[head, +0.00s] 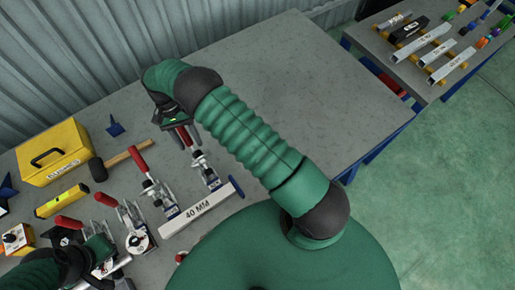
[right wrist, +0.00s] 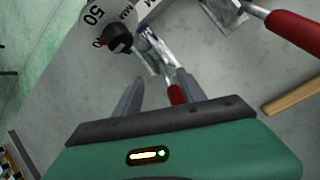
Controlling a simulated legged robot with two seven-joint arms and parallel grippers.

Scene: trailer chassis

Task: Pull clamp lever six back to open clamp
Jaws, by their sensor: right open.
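In the head view, the rightmost clamp (head: 206,168) stands at the right end of the clamp row. Its red lever (head: 184,138) reaches up under my right gripper (head: 180,125). In the right wrist view, my right gripper (right wrist: 155,90) is open. The red lever (right wrist: 176,94) shows between its fingers, nearer the right finger, and its lower end is hidden by the gripper body. The metal clamp body (right wrist: 154,48) lies just beyond the fingertips. No clamp number is readable. My left gripper (head: 88,258) is at the lower left, and its jaws are unclear.
A second red-levered clamp (head: 150,180) stands left of it, with more clamps further left. A bar marked 40 MM (head: 200,208) lies in front. A hammer (head: 125,158), yellow box (head: 55,150) and yellow level (head: 62,201) lie left. The table's right part (head: 300,80) is bare.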

